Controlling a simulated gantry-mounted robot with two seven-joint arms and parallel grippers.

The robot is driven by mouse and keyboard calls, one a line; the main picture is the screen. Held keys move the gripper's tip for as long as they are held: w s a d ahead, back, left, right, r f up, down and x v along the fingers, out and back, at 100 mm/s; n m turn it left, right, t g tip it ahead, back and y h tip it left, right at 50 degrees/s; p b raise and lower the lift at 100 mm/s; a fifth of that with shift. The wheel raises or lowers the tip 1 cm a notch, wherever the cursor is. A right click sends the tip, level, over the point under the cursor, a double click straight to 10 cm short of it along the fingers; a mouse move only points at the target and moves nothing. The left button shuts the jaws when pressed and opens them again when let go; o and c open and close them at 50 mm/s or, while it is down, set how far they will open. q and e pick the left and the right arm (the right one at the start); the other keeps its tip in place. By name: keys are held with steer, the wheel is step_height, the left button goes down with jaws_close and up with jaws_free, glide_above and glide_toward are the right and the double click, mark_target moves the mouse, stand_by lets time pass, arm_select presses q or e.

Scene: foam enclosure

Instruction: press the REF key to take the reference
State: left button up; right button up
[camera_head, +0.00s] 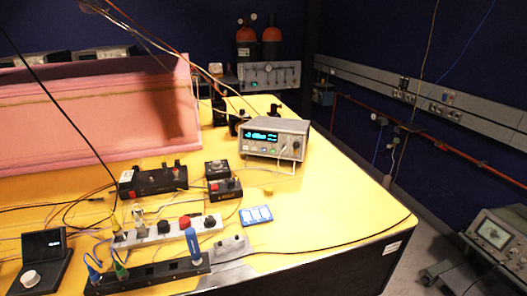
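A grey bench instrument (287,129) stands upright on the yellow table (345,205), right of the picture's middle. Its lit cyan display (259,135) shows characters too small to read. A row of small keys (264,149) sits under the display; one looks bluish. A round knob is at the right of its front panel. The key labels are too small to read, so I cannot tell which key is REF. Nothing covers the instrument's front. Neither of my grippers shows in this view.
Black control boxes (152,181), a power strip (168,229), a blue-and-white card (256,214) and loose cables lie left and in front of the instrument. A pink foam enclosure (110,105) stands behind left. The table right of the instrument is mostly clear. An oscilloscope (495,237) is at far right.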

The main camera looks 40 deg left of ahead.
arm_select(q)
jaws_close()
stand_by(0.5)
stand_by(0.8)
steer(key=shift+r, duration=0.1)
